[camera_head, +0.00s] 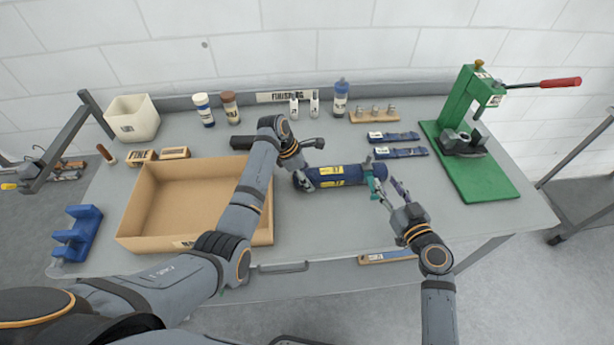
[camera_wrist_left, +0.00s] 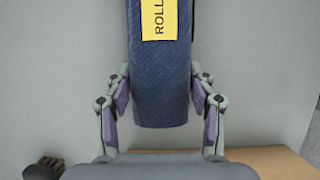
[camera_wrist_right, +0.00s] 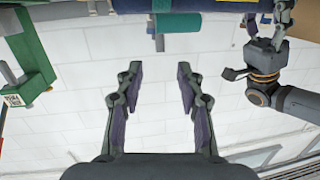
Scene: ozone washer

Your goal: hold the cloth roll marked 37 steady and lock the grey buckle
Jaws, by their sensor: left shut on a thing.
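The dark blue cloth roll (camera_head: 345,175) with yellow labels marked 37 lies across the middle of the table. My left gripper (camera_head: 298,168) is shut around its left end. In the left wrist view the roll (camera_wrist_left: 160,70) sits between the fingers, its yellow label facing the camera. A teal strap (camera_head: 369,174) circles the roll near its right end, and one end hangs down. My right gripper (camera_head: 389,189) is open and empty beside this strap. In the right wrist view the strap (camera_wrist_right: 180,22) is beyond the fingers, with a small grey piece, probably the grey buckle (camera_wrist_right: 162,5), at it.
An open cardboard box (camera_head: 140,222) stands left of the roll. Two smaller dark blue strips (camera_head: 400,152) lie behind it on the right. A green press (camera_head: 470,105) with a red handle stands at the far right. Bottles and a white bin (camera_head: 132,118) line the back.

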